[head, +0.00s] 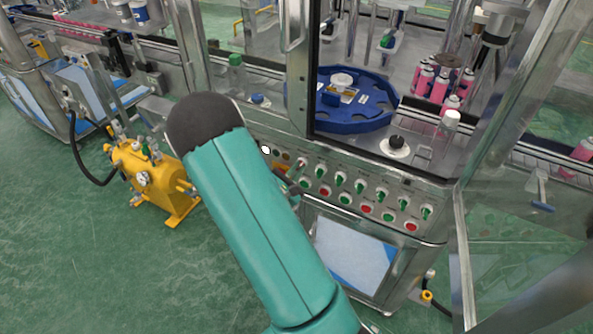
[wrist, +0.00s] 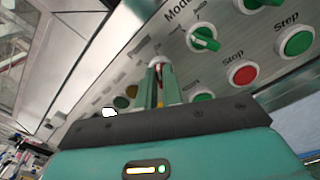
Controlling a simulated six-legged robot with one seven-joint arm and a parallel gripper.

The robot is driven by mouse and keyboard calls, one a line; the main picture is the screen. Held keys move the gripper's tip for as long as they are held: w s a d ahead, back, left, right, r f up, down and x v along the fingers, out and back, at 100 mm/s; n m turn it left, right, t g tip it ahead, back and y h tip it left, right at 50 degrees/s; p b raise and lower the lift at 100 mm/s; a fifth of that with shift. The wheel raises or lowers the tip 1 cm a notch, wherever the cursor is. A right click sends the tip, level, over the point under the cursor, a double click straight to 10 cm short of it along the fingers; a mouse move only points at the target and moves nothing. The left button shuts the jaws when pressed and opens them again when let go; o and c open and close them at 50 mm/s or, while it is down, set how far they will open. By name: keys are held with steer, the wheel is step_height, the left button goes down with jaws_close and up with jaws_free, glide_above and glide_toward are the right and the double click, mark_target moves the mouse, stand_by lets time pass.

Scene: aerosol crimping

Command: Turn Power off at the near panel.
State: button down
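The near panel (head: 357,190) is a metal strip of green selector knobs and red and green buttons below the machine's window. My gripper (wrist: 158,80) is up against the panel in the wrist view, its two narrow fingers close together. In the head view a small switch with some red (head: 301,164) sits just above the gripper, which my arm partly covers. A green knob marked Mode (wrist: 203,40) is right of the fingers.
A red Stop button (wrist: 243,73) and a green Step button (wrist: 296,41) are near the gripper on the right. A yellow pump (head: 150,180) stands on the floor at left. Above the panel are a blue turntable (head: 345,119) and pink cans (head: 439,88).

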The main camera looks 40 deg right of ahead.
stand_by(0.4)
steer(key=n, duration=1.1)
steer(key=shift+w+a+n, duration=0.1)
steer(key=shift+w+n, duration=0.15)
steer(key=shift+n, duration=0.15)
stand_by(0.4)
steer(key=c, duration=1.5)
jaws_free()
steer(key=shift+c, duration=0.2)
